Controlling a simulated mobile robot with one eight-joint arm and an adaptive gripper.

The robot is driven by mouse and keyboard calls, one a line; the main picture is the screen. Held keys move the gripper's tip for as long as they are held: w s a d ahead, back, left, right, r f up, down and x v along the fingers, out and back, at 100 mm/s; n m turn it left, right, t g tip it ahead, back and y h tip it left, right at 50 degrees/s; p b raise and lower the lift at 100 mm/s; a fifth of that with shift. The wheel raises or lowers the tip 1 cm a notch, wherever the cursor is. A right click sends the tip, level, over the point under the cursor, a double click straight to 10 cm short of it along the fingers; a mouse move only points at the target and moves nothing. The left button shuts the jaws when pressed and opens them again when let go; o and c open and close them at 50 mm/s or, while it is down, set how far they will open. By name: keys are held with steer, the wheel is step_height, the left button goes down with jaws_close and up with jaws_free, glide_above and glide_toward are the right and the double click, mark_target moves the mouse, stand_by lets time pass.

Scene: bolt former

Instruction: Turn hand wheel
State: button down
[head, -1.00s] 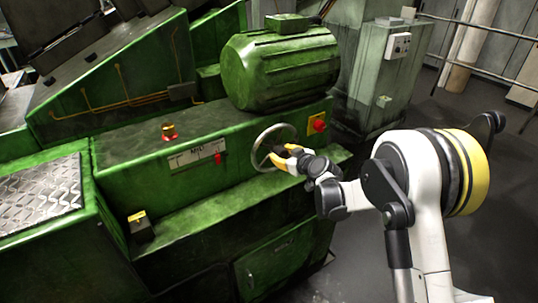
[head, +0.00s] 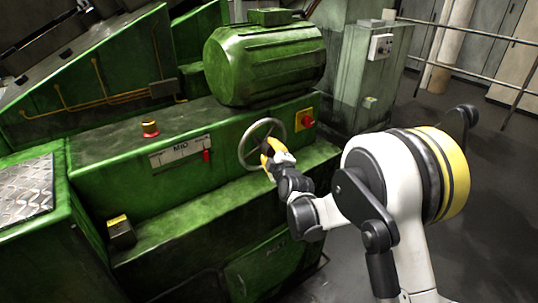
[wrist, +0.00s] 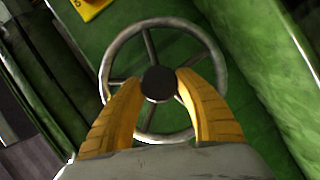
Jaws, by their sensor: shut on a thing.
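The hand wheel (head: 247,146) is a grey metal ring with spokes on the front of the green machine, below the motor. In the wrist view the wheel (wrist: 110,62) fills the middle, with a dark round hub (wrist: 158,84) at its centre. My gripper (head: 268,150) is at the wheel's right side in the head view. In the wrist view its two yellow fingers (wrist: 159,86) reach over the rim, one tip on each side of the hub, and are shut on the hub. The lower part of the rim is partly hidden by the fingers.
A red knob on a yellow plate (head: 306,119) sits right of the wheel. A panel marked MID with a red lever (head: 207,156) is to its left, and a red button (head: 150,128) is on top. A green ledge (head: 200,215) juts out below. Open floor lies at right.

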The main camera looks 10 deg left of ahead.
steer(key=shift+n+t+b, duration=0.4)
steer(key=shift+n+b, duration=0.1)
steer(key=shift+n, duration=0.3)
steer(key=c, duration=0.8)
jaws_free()
steer(key=shift+w, duration=0.1)
steer(key=v, duration=1.2)
